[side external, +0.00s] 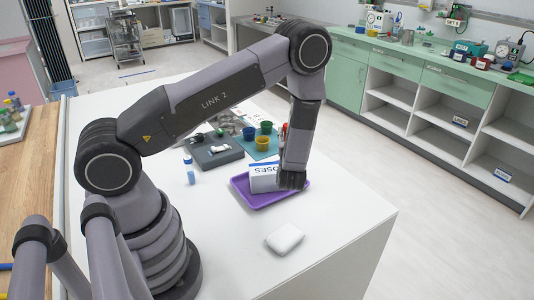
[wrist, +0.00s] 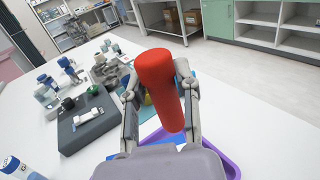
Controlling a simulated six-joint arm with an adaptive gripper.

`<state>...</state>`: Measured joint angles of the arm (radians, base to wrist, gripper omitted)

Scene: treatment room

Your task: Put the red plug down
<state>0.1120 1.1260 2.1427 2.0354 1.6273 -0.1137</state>
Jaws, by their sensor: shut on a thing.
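The red plug (wrist: 160,85) is a smooth, rounded red cylinder. In the wrist view it stands tilted between the two fingers of my gripper (wrist: 157,78), which are shut on it from both sides. Part of the purple tray (wrist: 232,166) shows below and to the right of the plug. In the side view my forearm hides most of the gripper. A small red patch (side external: 284,128) at the forearm's left edge looks like part of the plug, above the table. I cannot see the plug touching any surface.
In the side view the purple tray (side external: 265,203) bears a white labelled box (side external: 262,178). Behind are a teal mat with cups (side external: 263,143) and a dark grey block (side external: 212,153). A blue-capped bottle (side external: 189,170) stands left. A white object (side external: 284,238) lies in front; the table's front is otherwise clear.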

